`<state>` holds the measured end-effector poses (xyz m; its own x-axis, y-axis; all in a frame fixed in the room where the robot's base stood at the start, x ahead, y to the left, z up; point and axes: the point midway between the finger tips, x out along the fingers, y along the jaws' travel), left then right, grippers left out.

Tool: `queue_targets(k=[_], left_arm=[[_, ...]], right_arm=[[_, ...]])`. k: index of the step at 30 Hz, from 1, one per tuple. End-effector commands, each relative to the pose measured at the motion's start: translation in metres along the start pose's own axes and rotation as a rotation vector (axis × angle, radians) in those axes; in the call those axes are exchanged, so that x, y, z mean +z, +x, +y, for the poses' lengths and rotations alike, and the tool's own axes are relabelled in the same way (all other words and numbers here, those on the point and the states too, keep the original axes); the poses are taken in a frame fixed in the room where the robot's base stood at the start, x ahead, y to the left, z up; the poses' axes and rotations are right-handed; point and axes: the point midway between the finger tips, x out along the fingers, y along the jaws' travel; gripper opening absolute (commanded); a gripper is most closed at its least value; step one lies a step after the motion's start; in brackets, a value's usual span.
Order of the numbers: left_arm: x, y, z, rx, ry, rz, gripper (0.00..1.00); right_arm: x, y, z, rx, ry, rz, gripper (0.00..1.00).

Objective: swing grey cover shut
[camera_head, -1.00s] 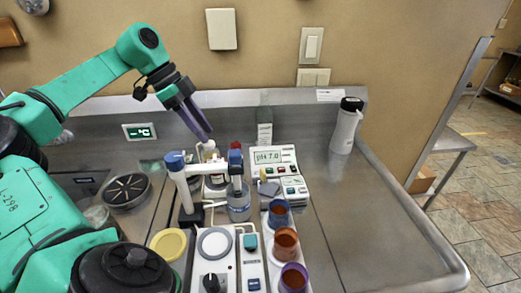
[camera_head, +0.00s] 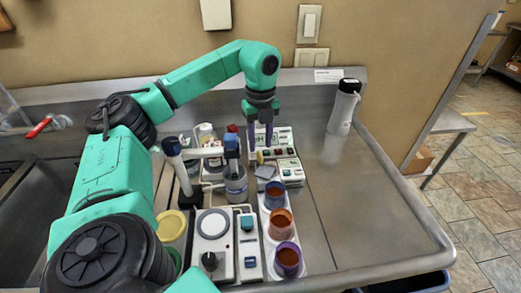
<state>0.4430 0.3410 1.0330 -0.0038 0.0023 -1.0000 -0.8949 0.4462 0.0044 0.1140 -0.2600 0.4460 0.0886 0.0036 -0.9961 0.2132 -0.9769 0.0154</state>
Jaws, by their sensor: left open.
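The grey cover (camera_head: 265,171) is a small flat flap at the left side of a small white meter (camera_head: 291,171) with coloured buttons. It appears swung open, standing away from the meter's top. My left gripper (camera_head: 261,145) points down above and just behind the cover, in front of the pH meter (camera_head: 283,138). Its two dark purple fingers are apart with nothing between them. Whether a fingertip touches the cover or meter is too small to tell. My right gripper is not in view.
A stirrer stand with a blue-capped post (camera_head: 173,147) and a jar (camera_head: 236,186) are left. A white bottle (camera_head: 343,108) stands back right; the counter (camera_head: 365,205) is clear there.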

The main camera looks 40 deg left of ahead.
Motion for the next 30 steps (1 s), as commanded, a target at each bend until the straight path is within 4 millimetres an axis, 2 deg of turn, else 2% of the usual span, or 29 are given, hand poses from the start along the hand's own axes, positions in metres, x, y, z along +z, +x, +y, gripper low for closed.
queue_targets(k=[3,6,14,18,30], left_arm=[[0.000,0.021,0.001,0.002,-0.001,0.001,0.44],[0.000,0.032,0.001,0.000,-0.002,0.001,0.44],[0.000,0.036,0.000,-0.002,-0.002,0.000,0.44],[0.000,0.035,0.000,-0.002,-0.002,0.000,0.00],[0.000,0.035,0.000,-0.002,-0.003,0.001,0.00]], right_arm=[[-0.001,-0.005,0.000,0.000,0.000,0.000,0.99],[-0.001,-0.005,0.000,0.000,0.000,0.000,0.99],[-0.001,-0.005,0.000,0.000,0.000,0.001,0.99],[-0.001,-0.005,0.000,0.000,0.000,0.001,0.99],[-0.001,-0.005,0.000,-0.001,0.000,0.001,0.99]])
